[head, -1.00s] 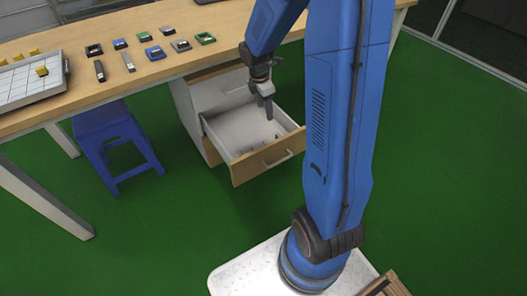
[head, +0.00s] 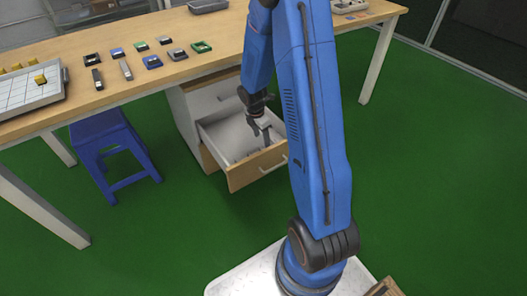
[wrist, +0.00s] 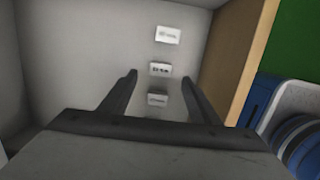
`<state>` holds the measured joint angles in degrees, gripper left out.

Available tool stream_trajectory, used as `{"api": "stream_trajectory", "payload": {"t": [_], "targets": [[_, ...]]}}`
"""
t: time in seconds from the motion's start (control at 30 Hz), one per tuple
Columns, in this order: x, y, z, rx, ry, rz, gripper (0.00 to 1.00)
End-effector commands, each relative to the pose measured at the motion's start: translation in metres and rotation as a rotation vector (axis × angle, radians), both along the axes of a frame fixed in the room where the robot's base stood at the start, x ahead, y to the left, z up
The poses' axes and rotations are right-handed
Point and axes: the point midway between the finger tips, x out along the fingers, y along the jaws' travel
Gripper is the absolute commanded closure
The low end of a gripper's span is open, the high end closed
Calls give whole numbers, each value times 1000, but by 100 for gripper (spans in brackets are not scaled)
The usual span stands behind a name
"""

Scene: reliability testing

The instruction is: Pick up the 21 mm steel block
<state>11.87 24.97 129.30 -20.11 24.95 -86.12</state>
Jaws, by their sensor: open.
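My gripper (head: 262,138) reaches down into the open drawer (head: 258,168) in the head view, near the front panel. In the wrist view my gripper (wrist: 158,80) is open, with its two dark fingers apart. Three small light blocks stand in a row on the drawer floor: a far block (wrist: 167,34), a middle block (wrist: 160,69) and a near block (wrist: 157,99). The middle one shows between the fingertips and the near one between the fingers, with nothing visibly gripped. Their labels are too blurred to tell which is the 21 mm block.
The drawer's wooden front (wrist: 243,65) stands close to the right of the fingers. The cabinet sits under a wooden bench (head: 170,75) that holds several small gauges and a gridded tray (head: 30,92). A blue stool (head: 112,145) stands left of the drawer; green floor is clear in front.

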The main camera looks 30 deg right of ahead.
Motion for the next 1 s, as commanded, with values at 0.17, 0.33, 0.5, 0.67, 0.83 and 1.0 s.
{"api": "stream_trajectory", "payload": {"t": [0.17, 0.33, 0.5, 0.67, 0.83, 1.0], "targets": [[0, -2, -15, 0, 0, 0, 44], [0, -3, -22, 1, 1, -1, 44], [-2, -3, -43, 1, 3, 0, 44], [-2, -6, -61, 0, 2, 0, 44], [-2, -7, -69, 1, 0, -1, 44], [-2, -7, -69, 0, 0, 0, 44]]}}
